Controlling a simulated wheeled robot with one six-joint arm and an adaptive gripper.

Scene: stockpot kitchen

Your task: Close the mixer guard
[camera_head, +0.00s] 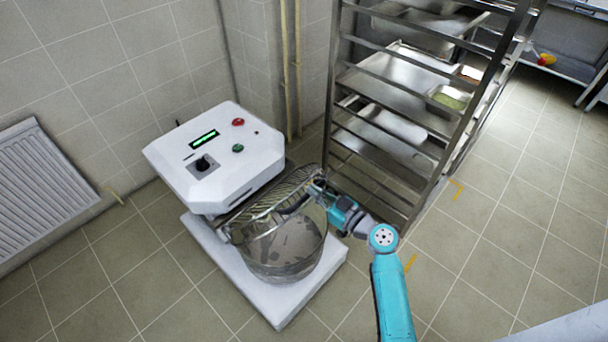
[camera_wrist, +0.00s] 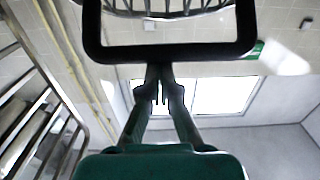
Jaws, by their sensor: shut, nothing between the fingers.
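The mixer (camera_head: 215,160) has a white head with a control panel and a steel bowl (camera_head: 285,250) below it. Its wire guard (camera_head: 272,197) is tilted up at the front of the head, leaving much of the bowl's inside in sight. My gripper (camera_head: 312,190) is at the guard's right side, above the bowl's rim. In the wrist view my gripper (camera_wrist: 162,92) is shut and empty, its fingertips near the lower bar of a dark rectangular loop (camera_wrist: 170,52), which looks like the guard's handle. Guard wires (camera_wrist: 165,10) show beyond it. Whether the fingers touch the bar I cannot tell.
A steel tray rack (camera_head: 400,120) stands close behind and right of the mixer, near my arm. The mixer's white base (camera_head: 290,305) rests on the tiled floor. A radiator (camera_head: 40,190) is on the left wall.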

